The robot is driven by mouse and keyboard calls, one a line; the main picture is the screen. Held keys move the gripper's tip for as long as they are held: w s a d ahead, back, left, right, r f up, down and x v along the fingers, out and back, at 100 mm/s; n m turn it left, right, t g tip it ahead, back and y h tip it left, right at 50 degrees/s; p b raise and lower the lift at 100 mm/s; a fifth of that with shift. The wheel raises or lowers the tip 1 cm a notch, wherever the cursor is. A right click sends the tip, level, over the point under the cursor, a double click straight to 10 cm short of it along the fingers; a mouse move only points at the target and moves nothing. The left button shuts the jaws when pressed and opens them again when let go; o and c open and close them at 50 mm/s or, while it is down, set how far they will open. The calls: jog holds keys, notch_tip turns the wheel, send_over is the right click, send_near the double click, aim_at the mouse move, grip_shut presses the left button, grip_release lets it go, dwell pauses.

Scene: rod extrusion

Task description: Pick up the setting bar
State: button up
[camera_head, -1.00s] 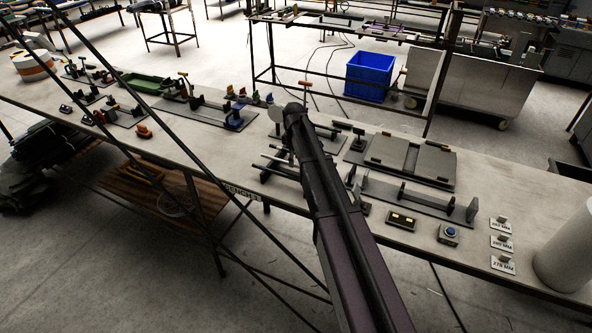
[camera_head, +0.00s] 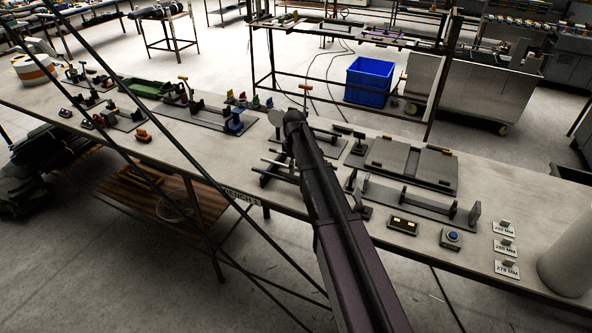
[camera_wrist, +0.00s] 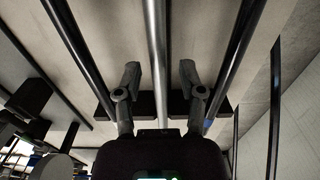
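In the wrist view a smooth silver bar (camera_wrist: 156,45) runs lengthwise between the two fingers of my gripper (camera_wrist: 158,75). The fingers are apart, with a gap on each side of the bar. A dark bar (camera_wrist: 80,50) lies to its left and another dark bar (camera_wrist: 233,50) to its right. I cannot tell for sure which one is the setting bar. In the head view my arm covers the gripper and part of the small bar rack (camera_head: 266,180) on the bench. Bar ends (camera_head: 276,163) stick out to the left of the arm.
A white cylinder (camera_head: 568,260) stands at the right end. A blue crate (camera_head: 368,80) is beyond the bench.

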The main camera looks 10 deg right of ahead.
grip_shut()
jog(key=shift+r, duration=0.1)
notch_tip(320, 180, up, 3)
jog(key=p, duration=0.3)
jog(key=shift+r+p, duration=0.15)
jog(key=shift+p, duration=0.15)
jog(key=s+a+r+p, duration=0.1)
jog(key=s, duration=1.5)
jog(key=shift+a+r, duration=0.25)
jog(key=shift+a, duration=0.15)
jog(key=shift+w+a, duration=0.1)
